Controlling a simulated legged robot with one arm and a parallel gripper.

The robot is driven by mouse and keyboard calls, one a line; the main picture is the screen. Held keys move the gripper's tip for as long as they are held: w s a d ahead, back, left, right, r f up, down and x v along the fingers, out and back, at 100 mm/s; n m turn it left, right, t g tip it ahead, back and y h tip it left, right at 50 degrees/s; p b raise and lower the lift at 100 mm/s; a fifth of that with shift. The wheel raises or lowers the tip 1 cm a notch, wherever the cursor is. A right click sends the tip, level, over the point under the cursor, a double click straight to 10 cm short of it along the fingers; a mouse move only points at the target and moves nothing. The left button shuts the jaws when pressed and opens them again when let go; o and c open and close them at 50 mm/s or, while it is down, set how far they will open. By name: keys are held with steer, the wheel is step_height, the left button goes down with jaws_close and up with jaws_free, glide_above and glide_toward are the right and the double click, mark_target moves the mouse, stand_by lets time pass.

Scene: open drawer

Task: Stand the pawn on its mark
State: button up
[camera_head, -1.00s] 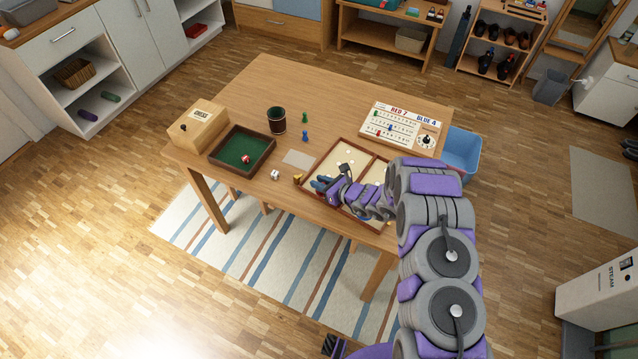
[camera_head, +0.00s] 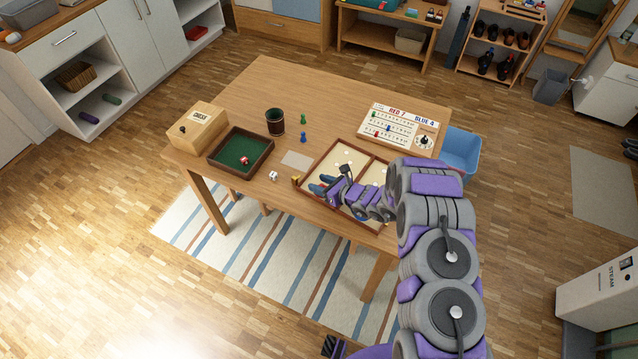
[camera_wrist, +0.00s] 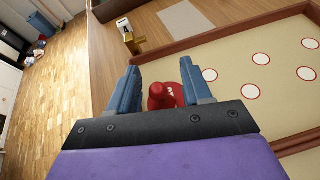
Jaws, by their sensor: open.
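A red pawn (camera_wrist: 161,96) shows in the wrist view between the fingers of my gripper (camera_wrist: 159,68). It appears to lie tilted or on its side; its lower part is hidden by the gripper body. My gripper is open, one blue finger on each side of the pawn, with gaps showing. In the head view my gripper (camera_head: 320,184) is low over the near left part of a wooden tray board (camera_head: 329,150), and the red pawn cannot be made out. White round marks with red rims (camera_wrist: 252,92) dot the cream board.
A brass piece (camera_head: 295,180) is at the tray's left edge.

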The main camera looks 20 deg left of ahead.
steer(key=p+v, duration=0.1)
steer(key=v, duration=1)
steer(key=shift+s+a+r, duration=0.1)
steer(key=shift+a, duration=0.15)
steer(key=s+r+n+g, duration=0.3)
steer(key=s+r+n, duration=0.3)
steer(key=r, duration=0.5)
steer(key=s+r+n+g, duration=0.4)
steer(key=s+r+n, duration=0.1)
steer(key=r, duration=0.6)
steer(key=s+d+r+n+g+h, duration=0.1)
steer(key=s+d+r+n+h, duration=0.3)
steer(key=s, duration=0.4)
steer(key=s+d+r+n+g+h, duration=0.1)
steer(key=s+d+r+n+h, duration=0.1)
steer(key=s+d+r+n, duration=0.5)
steer(key=s+d+t+h, duration=0.1)
steer(key=s+d+h, duration=0.2)
steer(key=s+d, duration=0.3)
steer(key=s+d+t+h, duration=0.1)
steer(key=s+d+h, duration=0.2)
steer(key=s+d, duration=0.3)
steer(key=d, duration=0.4)
steer(key=shift+d+r+n+t+h, duration=0.2)
steer(key=shift+d+n+t+h, duration=0.1)
steer(key=shift+n+t+h, duration=0.1)
steer(key=shift+s, duration=0.15)
